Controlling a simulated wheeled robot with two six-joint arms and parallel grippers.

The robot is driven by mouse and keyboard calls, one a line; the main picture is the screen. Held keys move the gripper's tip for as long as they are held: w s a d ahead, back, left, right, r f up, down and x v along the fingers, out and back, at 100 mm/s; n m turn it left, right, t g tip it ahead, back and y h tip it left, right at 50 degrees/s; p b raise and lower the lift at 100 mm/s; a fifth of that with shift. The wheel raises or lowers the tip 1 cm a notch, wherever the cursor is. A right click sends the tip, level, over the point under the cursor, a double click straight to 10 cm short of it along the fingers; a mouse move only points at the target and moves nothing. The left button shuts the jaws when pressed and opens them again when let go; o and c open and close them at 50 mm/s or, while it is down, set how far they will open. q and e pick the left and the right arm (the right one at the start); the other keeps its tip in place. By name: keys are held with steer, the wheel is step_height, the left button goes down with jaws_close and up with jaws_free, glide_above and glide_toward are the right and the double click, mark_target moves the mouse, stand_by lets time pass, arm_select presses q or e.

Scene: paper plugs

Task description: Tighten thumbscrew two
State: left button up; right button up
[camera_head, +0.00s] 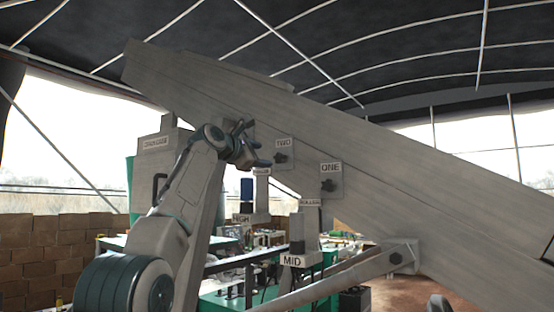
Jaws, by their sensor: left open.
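Thumbscrew two (281,158) is a small dark knob on a grey plate under the label TWO, on the side of a long slanted grey beam (400,165). Thumbscrew one (328,185) is a similar dark knob under the label ONE, lower and to the right. My left gripper (256,144) is open in front of the beam, just left of thumbscrew two. Its lower finger appears close to the plate's left edge; whether it touches I cannot tell. Nothing shows between its fingers. My right gripper is not seen.
A grey unit with a handle (158,185) stands behind my left arm. A slanted strut (340,278) meets the beam lower right. A cluttered green bench (225,300) and a brick wall (40,250) lie behind.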

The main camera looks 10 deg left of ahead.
arm_select(q)
steer(key=n, duration=0.9)
steer(key=shift+n+b, duration=0.4)
jaws_close()
